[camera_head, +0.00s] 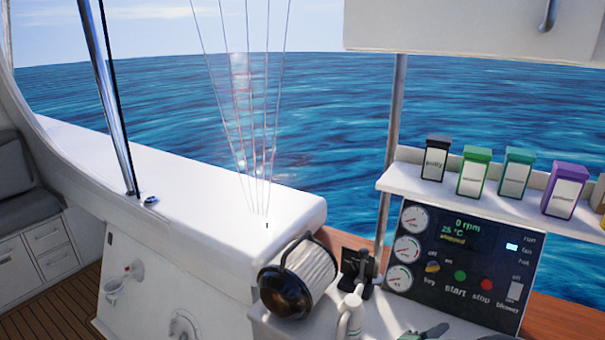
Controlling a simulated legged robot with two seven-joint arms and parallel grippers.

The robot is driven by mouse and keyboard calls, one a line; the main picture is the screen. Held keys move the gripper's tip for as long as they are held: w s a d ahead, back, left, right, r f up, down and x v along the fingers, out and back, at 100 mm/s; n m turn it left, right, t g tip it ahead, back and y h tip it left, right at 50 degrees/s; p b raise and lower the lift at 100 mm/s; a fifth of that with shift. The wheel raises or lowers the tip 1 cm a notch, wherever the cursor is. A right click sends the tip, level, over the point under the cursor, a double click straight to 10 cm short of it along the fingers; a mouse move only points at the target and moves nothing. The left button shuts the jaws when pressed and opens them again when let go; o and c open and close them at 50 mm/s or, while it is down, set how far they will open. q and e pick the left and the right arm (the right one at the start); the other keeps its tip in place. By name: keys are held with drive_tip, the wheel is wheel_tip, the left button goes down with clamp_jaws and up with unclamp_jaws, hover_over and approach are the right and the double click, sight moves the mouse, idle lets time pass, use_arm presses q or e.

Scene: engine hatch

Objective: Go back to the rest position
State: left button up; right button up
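Neither of my grippers can be made out in the head view, and no arm comes in from the left or right. Small dark shapes (432,332) show at the bottom edge, cut off by the frame; I cannot tell what they are. The control panel (462,262) stands upright at the lower right, with round gauges, a lit display reading 0 rpm and 25 °C, and start and stop buttons.
A pleated filter with a black cap (300,278) lies on the white counter beside a black fitting (359,268) and a white bottle (350,316). Several labelled boxes (474,172) stand on the shelf (425,190). A metal pole (391,150) rises behind the counter.

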drive_tip(key=w+a+f+n+t+y+p, duration=0.1)
drive_tip(key=a+f+n+y, duration=0.1)
drive_tip(key=a+n+y, duration=0.85)
use_arm(q)
drive_tip(key=shift+w+r+p, duration=0.25)
drive_tip(key=shift+r+p, duration=0.3)
drive_tip(key=shift+r, duration=0.5)
use_arm(e)
drive_tip(key=s+f+n+g+y, duration=0.1)
drive_tip(key=s+n+g, duration=0.3)
drive_tip(key=s, duration=0.6)
drive_tip(key=s+a+f+n+g+y, duration=0.1)
drive_tip(key=s+f+n+g, duration=0.2)
drive_tip(key=s+n, duration=0.4)
drive_tip(key=s, duration=0.3)
drive_tip(key=shift+a+g, duration=0.25)
drive_tip(key=shift+g, duration=0.15)
drive_tip(key=shift+w+y, duration=0.1)
drive_tip(key=shift+y, duration=0.15)
